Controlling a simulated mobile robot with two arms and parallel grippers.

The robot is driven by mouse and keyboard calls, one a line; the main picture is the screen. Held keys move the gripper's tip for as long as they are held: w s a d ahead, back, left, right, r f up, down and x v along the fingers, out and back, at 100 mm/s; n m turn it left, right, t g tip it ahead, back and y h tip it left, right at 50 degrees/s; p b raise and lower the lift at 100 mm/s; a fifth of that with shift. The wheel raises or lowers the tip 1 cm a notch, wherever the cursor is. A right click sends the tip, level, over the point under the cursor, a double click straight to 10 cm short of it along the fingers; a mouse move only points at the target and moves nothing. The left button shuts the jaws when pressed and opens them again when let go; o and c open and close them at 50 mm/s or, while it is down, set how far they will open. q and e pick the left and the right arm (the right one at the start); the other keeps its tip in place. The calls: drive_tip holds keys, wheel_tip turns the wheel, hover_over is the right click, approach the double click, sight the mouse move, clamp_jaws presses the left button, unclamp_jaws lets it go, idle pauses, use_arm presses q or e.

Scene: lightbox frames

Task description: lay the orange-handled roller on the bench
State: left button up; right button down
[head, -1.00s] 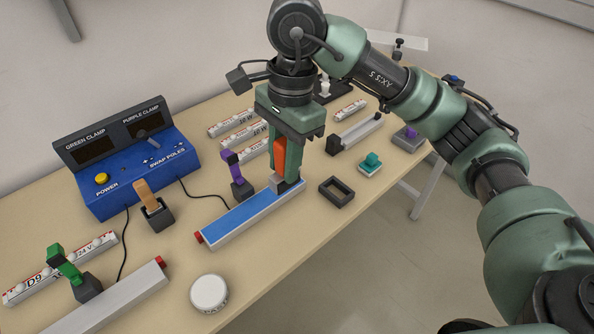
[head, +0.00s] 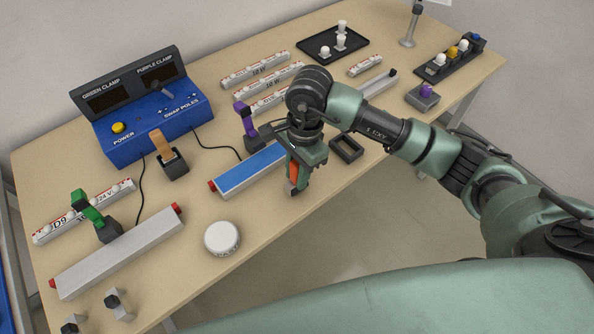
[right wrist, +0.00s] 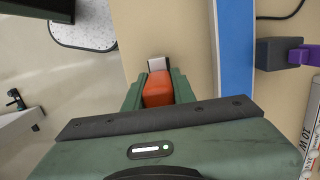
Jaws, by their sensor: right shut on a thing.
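My right gripper (head: 292,176) is shut on the orange-handled roller (head: 294,171), pointing down near the front edge of the bench (head: 280,228). The roller's orange handle sits between the fingers and its grey end sticks out below. In the right wrist view the handle (right wrist: 158,90) lies between the two green fingers (right wrist: 157,86), with the pale grey end past them. The roller is in front of the blue-topped bar (head: 240,175), over bare wood. I cannot tell whether its grey end touches the bench. My left gripper is not in view.
A white round tin (head: 222,239) stands at front left, near a grey bar (head: 120,253) with red ends. The purple clamp (head: 247,125) and blue power box (head: 150,118) are behind. Bare wood lies between tin and gripper.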

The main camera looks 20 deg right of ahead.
drive_tip(key=shift+f, duration=0.15)
drive_tip(key=shift+f+b, duration=0.2)
drive_tip(key=shift+b, duration=0.1)
drive_tip(key=c, duration=1.2)
unclamp_jaws()
drive_tip(key=shift+o, duration=0.2)
drive_tip(key=shift+r, duration=0.1)
drive_tip(key=shift+r+p, duration=0.2)
drive_tip(key=shift+p, duration=0.15)
drive_tip(key=shift+w+r+b, duration=0.1)
drive_tip(key=shift+r+b, duration=0.2)
wheel_tip(320, 180, up, 11)
drive_tip(key=d+b, duration=0.1)
drive_tip(key=b, duration=0.1)
drive_tip(key=shift+w+d+b, duration=0.15)
drive_tip(key=shift+b, duration=0.25)
drive_tip(key=shift+r, duration=0.1)
